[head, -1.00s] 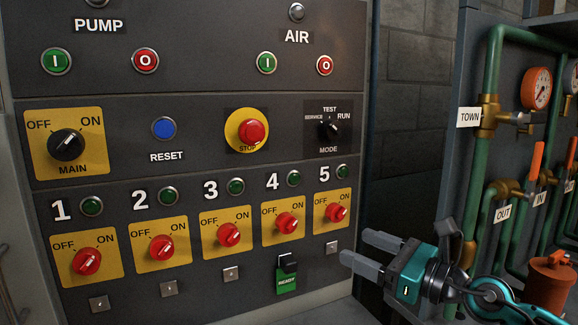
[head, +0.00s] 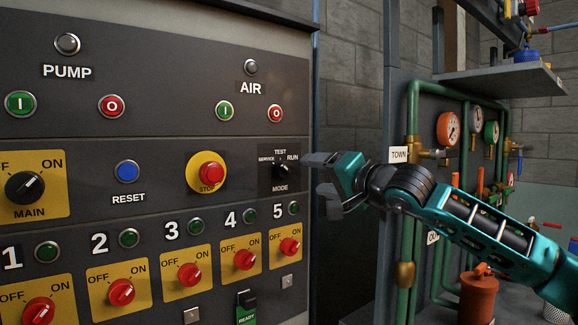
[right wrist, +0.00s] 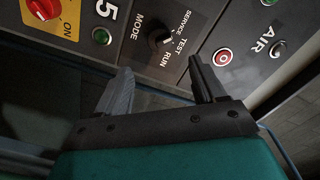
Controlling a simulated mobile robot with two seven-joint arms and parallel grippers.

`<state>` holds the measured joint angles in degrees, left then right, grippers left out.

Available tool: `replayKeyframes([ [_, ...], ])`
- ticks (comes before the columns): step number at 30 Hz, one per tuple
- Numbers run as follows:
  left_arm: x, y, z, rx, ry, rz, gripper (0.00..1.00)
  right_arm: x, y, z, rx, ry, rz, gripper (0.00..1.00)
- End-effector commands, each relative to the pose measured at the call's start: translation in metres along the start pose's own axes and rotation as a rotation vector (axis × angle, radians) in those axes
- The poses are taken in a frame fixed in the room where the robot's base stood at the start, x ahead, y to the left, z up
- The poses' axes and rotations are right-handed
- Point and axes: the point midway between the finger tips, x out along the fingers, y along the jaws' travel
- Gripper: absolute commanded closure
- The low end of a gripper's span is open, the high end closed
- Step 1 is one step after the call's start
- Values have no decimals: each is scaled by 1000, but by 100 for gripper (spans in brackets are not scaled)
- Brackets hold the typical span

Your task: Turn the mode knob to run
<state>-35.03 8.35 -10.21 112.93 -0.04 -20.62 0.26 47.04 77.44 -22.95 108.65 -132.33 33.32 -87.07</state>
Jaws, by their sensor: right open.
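The mode knob (head: 281,170) is a small black knob on a dark plate at the right of the grey panel, with SERVICE, TEST and RUN labels around it. Its pointer is too small to read surely. It also shows in the right wrist view (right wrist: 160,38), beyond the gap between the fingers. My right gripper (head: 318,178) is open and empty, just right of the knob and apart from it, fingers pointing at the panel. In the right wrist view its fingertips (right wrist: 160,68) frame the space before the knob. My left gripper is not in view.
The red stop button (head: 211,173) is left of the knob. The red AIR button (head: 275,114) is above it and the red number 5 switch (head: 290,247) below. Green pipes (head: 412,120) with gauges stand to the right, behind my right arm.

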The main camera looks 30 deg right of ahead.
Motion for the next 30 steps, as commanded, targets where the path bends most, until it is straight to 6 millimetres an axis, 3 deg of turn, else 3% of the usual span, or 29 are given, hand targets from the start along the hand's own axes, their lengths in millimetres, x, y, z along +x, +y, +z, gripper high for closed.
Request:
replayKeyframes([
  [15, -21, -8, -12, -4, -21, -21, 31, 83, -2, 0, 5, -2, -1, 31],
  [21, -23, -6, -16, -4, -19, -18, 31, 95, -1, 0, 2, -2, -2, 31],
  [30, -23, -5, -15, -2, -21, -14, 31, 96, 0, 1, 1, -3, -1, 31],
])
